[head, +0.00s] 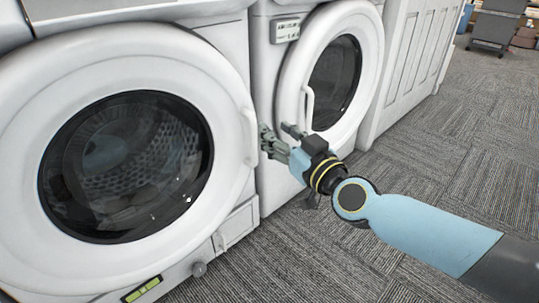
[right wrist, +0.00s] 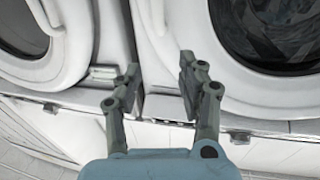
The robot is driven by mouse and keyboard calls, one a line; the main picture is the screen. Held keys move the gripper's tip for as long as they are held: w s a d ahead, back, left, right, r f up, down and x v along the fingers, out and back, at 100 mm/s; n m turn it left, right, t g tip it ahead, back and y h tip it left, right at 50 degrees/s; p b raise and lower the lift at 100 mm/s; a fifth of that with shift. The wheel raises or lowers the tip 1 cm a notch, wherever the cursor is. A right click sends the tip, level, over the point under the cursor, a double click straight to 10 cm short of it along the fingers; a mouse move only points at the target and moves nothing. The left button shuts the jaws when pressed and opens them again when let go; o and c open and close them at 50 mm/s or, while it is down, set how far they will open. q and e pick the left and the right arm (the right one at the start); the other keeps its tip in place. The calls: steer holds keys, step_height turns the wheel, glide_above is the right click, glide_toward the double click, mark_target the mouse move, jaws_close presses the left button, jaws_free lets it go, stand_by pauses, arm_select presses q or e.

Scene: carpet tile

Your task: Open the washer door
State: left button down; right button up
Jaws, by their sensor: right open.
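Two white front-loading washers stand side by side. The left washer's round door (head: 110,45) looks shut; it has dark glass and a white handle (head: 250,137) on its right side. The right washer's round door (head: 290,85) also looks shut, with a white handle (head: 308,105) on its left side. My right gripper (head: 278,138) is open and empty in front of the gap between the washers, between the two handles. My left gripper is out of view.
A white panelled unit (head: 405,60) stands right of the washers. Grey carpet (head: 440,130) is clear at the right.

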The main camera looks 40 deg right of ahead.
steer(key=b, duration=0.2)
glide_toward(255, 132)
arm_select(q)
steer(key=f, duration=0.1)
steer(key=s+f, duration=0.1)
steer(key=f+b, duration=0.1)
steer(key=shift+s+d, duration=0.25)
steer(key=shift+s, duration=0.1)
arm_select(e)
steer(key=w, duration=0.3)
steer(key=w+d, duration=0.1)
steer(key=w, duration=0.6)
steer(key=shift+w+d+r, duration=0.1)
steer(key=shift+w+d, duration=0.1)
steer(key=shift+w, duration=0.2)
jaws_close()
